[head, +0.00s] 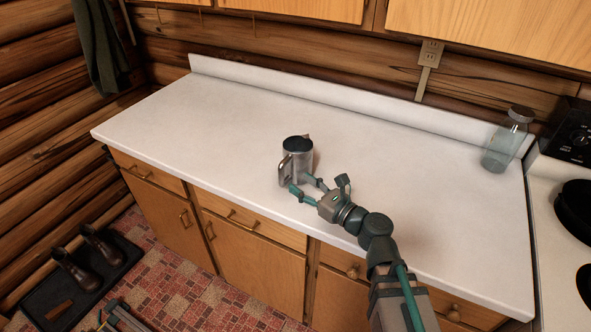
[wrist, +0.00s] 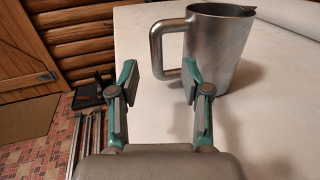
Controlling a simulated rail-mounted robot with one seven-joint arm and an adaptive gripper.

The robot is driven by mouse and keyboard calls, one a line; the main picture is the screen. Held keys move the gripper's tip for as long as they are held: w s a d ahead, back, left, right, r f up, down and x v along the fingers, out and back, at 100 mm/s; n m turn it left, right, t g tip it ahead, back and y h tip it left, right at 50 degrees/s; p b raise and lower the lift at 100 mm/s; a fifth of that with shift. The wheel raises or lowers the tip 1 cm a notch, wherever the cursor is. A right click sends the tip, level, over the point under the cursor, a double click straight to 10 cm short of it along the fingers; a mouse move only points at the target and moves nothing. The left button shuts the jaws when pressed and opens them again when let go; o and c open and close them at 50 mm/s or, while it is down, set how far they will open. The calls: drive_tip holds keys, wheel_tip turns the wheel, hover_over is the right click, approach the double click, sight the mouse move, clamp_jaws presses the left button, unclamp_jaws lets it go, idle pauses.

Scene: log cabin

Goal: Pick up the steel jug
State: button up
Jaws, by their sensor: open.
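The steel jug (head: 300,158) stands upright on the white countertop (head: 200,120), towards the front edge. It has a dark open top, and its handle points to the left and front. My gripper (head: 307,187) is open and low over the counter, just in front of the jug. In the wrist view the jug (wrist: 222,50) is at the upper right, with its handle (wrist: 158,50) on the left side. The handle lies just beyond and between the open fingers of my gripper (wrist: 162,78). Nothing is held. Whether a finger touches the jug is hard to tell.
A clear glass jar (head: 505,142) stands at the right end of the counter, beside the stove (head: 555,190). A low backsplash (head: 340,100) runs along the back. The counter is bare to the left of the jug and between jug and jar.

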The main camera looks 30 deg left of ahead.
sight(282, 184)
drive_tip(key=shift+w+a+p, duration=0.15)
drive_tip(key=shift+a+p, duration=0.2)
drive_tip(key=shift+a, duration=0.3)
drive_tip(key=shift+w+a+p, duration=0.15)
drive_tip(key=shift+a+p, duration=0.2)
drive_tip(key=shift+a, duration=0.25)
drive_tip(key=shift+w+a+f+p, duration=0.1)
drive_tip(key=shift+a+p, duration=0.35)
drive_tip(key=shift+a, duration=0.95)
drive_tip(key=shift+w+a+p, duration=0.1)
drive_tip(key=shift+a+p, duration=0.3)
drive_tip(key=shift+a, duration=1)
clamp_jaws()
